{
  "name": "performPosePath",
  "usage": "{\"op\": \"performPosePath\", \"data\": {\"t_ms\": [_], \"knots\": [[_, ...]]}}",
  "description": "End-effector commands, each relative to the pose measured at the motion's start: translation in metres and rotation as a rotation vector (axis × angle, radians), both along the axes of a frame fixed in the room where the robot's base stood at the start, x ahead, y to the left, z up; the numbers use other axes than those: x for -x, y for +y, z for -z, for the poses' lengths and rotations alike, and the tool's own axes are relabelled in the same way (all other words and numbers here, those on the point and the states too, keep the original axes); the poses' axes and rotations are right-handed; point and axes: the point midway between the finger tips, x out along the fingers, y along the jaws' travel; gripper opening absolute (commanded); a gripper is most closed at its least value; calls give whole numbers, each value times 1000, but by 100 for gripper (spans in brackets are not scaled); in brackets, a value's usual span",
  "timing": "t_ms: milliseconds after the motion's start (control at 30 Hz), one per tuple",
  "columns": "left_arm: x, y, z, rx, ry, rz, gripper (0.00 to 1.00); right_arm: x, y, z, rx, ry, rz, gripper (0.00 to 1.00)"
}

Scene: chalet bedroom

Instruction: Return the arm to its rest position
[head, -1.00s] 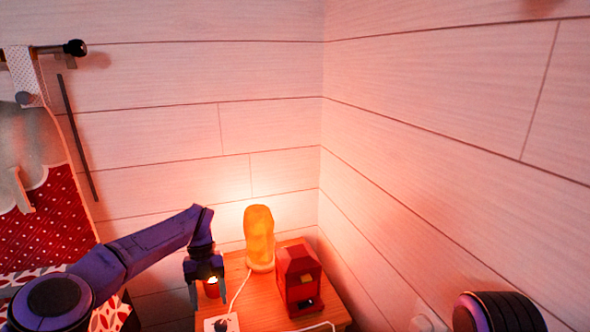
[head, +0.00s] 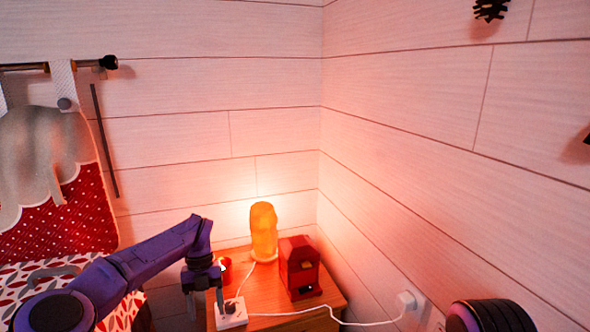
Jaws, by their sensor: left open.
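My left arm (head: 150,262) comes in from the lower left, its elbow bent and its forearm pointing down. My left gripper (head: 205,302) hangs at the near left edge of the wooden nightstand (head: 265,292). Its two fingers are apart and point down, with nothing seen between them. A small red glowing candle cup (head: 225,270) stands on the nightstand just right of and behind the gripper, apart from it. My right gripper is not in view; only a dark rounded part of my body shows at the lower right.
A glowing orange lamp (head: 263,232) and a red box-shaped house (head: 299,268) stand on the nightstand. A white socket block (head: 231,314) lies at its front, with a cable to the wall outlet (head: 406,301). A bed with a red patterned cover (head: 60,225) is at left. Walls close the corner.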

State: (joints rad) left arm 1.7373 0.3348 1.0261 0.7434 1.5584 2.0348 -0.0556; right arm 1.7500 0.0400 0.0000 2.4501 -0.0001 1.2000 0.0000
Motion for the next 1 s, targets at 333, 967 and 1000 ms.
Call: {"op": "performPosePath", "data": {"t_ms": [333,967,1000], "knots": [[-5,11,20,-134,-73,135,62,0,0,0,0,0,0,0],[44,17,126,-705,-193,1313,62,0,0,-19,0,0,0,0],[57,13,136,-719,-193,1461,62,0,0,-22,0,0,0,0]]}}
